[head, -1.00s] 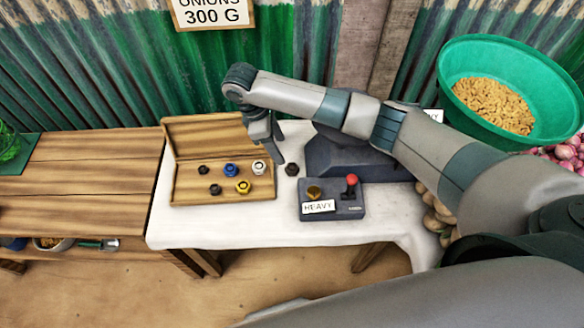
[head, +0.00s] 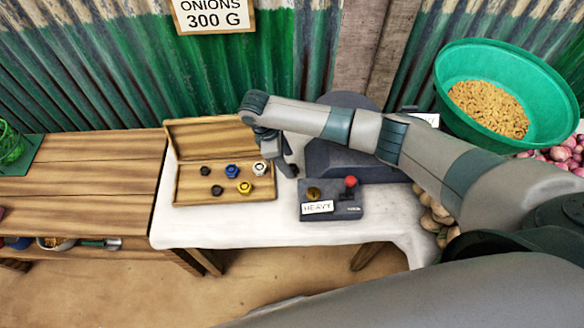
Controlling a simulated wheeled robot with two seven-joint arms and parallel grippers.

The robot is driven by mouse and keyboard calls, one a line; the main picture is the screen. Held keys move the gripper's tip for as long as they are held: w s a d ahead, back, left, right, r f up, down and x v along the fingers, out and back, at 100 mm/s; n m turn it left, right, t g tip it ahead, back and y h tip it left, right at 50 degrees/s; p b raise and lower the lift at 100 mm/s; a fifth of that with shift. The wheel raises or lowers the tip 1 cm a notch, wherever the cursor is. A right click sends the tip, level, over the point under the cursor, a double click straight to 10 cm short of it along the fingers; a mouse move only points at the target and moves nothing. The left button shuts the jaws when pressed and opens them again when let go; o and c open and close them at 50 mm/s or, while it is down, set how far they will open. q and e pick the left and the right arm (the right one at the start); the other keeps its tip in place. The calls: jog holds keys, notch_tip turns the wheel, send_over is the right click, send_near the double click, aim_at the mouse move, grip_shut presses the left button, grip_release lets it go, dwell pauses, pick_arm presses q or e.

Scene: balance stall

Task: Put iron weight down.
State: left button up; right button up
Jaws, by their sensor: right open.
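A small dark weight (head: 294,171), which looks like the iron one, sits on the white-topped table just right of the open wooden weight case (head: 195,198). My right gripper (head: 288,168) is open, with its fingers low at that weight, partly covering it. I cannot tell whether the fingers touch it. The case holds several other weights: two dark ones (head: 205,171), a blue one (head: 231,171), a yellow one (head: 245,187) and a whitish one (head: 259,168). My left gripper is not in view.
A grey box (head: 335,212) with a red-topped lever, a brass knob and a HEAVY label stands to the right. A larger dark device (head: 325,158) is behind it. A green basin (head: 450,60) is at the back right. White cloth (head: 230,232) is clear in front.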

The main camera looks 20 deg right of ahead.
aim_at(292, 169)
jog(key=shift+p+x, duration=0.3)
jog(key=shift+x, duration=1.25)
jog(key=shift+s, duration=0.1)
jog(key=shift+r, duration=0.1)
jog(key=c, duration=1.3)
